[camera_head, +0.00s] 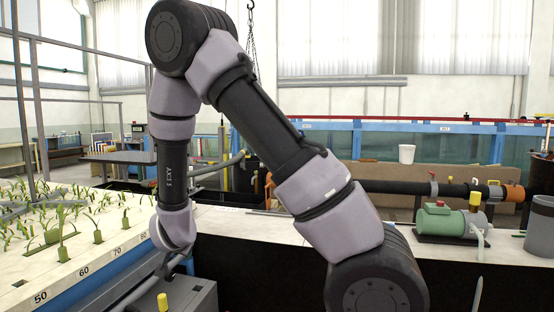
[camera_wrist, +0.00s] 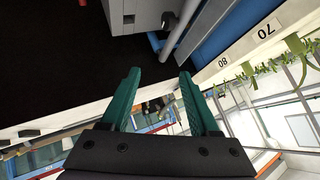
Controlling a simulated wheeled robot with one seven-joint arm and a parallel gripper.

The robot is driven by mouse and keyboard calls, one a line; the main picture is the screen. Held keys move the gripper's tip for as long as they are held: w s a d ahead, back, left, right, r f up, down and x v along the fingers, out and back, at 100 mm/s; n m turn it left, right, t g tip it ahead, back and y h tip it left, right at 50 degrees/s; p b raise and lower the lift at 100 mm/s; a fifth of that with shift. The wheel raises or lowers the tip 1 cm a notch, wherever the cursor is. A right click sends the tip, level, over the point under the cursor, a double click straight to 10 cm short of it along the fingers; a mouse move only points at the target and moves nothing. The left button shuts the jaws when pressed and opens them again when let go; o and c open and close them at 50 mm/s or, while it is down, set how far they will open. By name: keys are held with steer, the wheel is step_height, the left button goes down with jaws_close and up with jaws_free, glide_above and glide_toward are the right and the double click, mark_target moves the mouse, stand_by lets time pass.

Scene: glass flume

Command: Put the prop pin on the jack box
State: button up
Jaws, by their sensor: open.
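A grey box (camera_head: 185,298), which looks like the jack box, is at the bottom of the head view, with a yellow knob (camera_head: 162,301) at its front. A slanting grey rod (camera_head: 150,283) runs beside it; I cannot tell whether this is the prop pin. In the wrist view, a grey box (camera_wrist: 128,15) is at the top edge and a grey rod (camera_wrist: 183,28) slants beside it. My gripper (camera_wrist: 158,76) has two green fingers spread apart with nothing between them. The rod lies beyond the fingertips, apart from them. The head view does not show my gripper's fingers.
A white flume ledge (camera_head: 95,262) with numbers and green plants is at the left. A green pump (camera_head: 440,221) and a grey bucket (camera_head: 541,226) stand at the right. A dark surface (camera_wrist: 50,60) is left of the fingers.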

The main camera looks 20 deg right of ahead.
steer(key=s+d+r+n+g+y, duration=0.15)
steer(key=s+d+r, duration=0.35)
steer(key=r, duration=0.6)
steer(key=s+d+r+g+y, duration=0.15)
steer(key=d+r, duration=0.45)
steer(key=r, duration=0.6)
steer(key=s+d+r, duration=0.3)
steer(key=s+d, duration=0.2)
steer(key=s, duration=0.4)
steer(key=s+d+r+n, duration=0.1)
steer(key=s+d+r, duration=0.3)
steer(key=s, duration=0.5)
steer(key=shift+s+d+r+h, duration=0.15)
steer(key=shift+d+r+h, duration=0.15)
steer(key=shift+d, duration=0.2)
steer(key=shift+n, duration=0.25)
